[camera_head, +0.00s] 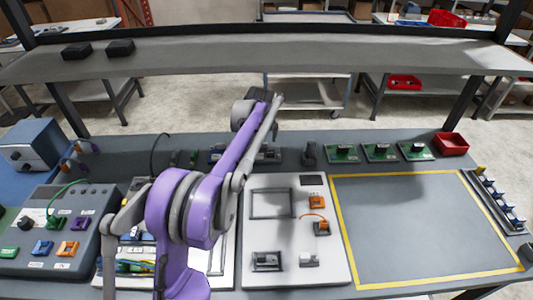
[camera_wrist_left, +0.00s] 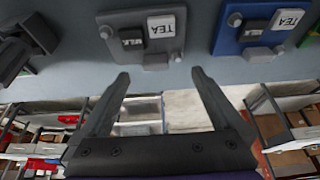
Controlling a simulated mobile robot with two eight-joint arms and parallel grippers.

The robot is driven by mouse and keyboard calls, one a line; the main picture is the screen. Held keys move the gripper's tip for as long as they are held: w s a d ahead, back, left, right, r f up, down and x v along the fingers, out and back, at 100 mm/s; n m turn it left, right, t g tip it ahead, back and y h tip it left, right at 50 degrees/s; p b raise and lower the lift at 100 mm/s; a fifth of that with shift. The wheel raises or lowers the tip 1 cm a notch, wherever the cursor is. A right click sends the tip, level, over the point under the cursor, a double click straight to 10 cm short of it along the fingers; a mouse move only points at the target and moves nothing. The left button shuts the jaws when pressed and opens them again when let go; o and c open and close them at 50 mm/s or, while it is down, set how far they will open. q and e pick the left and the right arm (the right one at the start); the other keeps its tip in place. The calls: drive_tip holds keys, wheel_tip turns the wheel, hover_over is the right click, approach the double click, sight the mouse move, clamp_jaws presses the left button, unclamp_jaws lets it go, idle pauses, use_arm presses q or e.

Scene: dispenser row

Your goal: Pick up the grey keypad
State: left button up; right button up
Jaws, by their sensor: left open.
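The grey keypad (camera_wrist_left: 147,36) is at the top of the left wrist view, a grey plate with a dark block and a white key marked TEA. In the head view the grey keypad (camera_head: 270,155) is at the back of the table, partly hidden by my purple arm. A similar blue keypad (camera_wrist_left: 258,24) is beside it in the wrist view. My left gripper (camera_wrist_left: 160,75) is open and empty, its fingertips apart from the grey keypad. In the head view my arm hides much of the gripper. My right gripper is not in view.
A grey shelf (camera_head: 330,57) spans above the table's back. Several green boards (camera_head: 380,153) and a red bin (camera_head: 451,144) stand to the right. A white panel (camera_head: 290,225) lies in front. The yellow-framed area (camera_head: 420,225) is clear.

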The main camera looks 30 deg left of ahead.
use_arm(q)
drive_tip(key=x, duration=0.4)
drive_tip(key=shift+a+r, duration=0.1)
drive_tip(key=shift+s, duration=0.1)
clamp_jaws()
